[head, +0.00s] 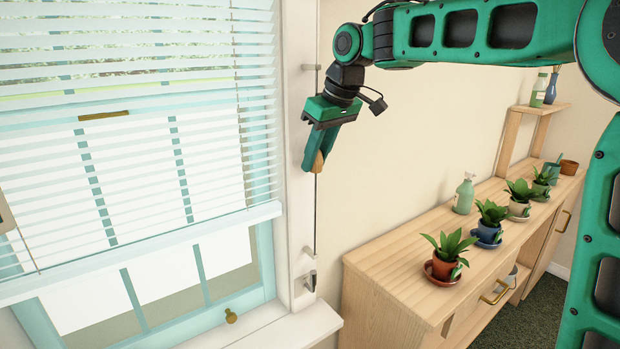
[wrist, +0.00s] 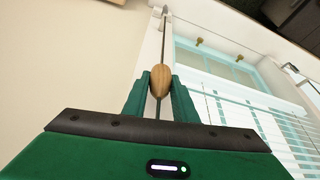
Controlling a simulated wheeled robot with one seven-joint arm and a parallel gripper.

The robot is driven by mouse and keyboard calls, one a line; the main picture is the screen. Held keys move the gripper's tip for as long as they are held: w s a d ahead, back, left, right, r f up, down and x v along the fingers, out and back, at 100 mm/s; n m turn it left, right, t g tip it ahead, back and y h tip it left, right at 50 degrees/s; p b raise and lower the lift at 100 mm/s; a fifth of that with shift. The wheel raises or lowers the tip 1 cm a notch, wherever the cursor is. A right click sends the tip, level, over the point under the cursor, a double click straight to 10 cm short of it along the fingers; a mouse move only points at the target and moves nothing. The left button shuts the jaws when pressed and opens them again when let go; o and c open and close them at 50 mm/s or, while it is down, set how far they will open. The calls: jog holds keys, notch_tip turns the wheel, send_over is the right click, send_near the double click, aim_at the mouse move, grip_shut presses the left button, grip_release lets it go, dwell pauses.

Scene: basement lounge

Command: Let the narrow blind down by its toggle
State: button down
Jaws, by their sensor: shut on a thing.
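A wooden toggle (head: 318,161) hangs on a dark cord beside the right window frame. My gripper (head: 322,158) is shut on the toggle, which also shows between the two green fingers in the wrist view (wrist: 160,82). The cord (head: 317,215) runs down from the toggle to a small metal fitting (head: 309,281) low on the frame and up to a bracket (head: 311,67). The white slatted blind (head: 130,170) covers the upper part of the window; its bottom rail (head: 150,250) hangs above the sill, slanting in the picture. The fingers hide part of the toggle in the head view.
A wooden cabinet (head: 400,262) stands along the right wall, bearing several potted plants such as one in a terracotta pot (head: 446,265), and a green bottle (head: 464,194). The window sill (head: 300,327) lies below. Bare wall (head: 400,130) lies right of my gripper.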

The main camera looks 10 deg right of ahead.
jog(key=shift+s+r, duration=0.1)
jog(key=shift+r, duration=0.15)
jog(key=c, duration=1.4)
grip_release()
jog(key=v, duration=1)
jog(key=shift+r, duration=0.35)
jog(key=shift+d, duration=0.1)
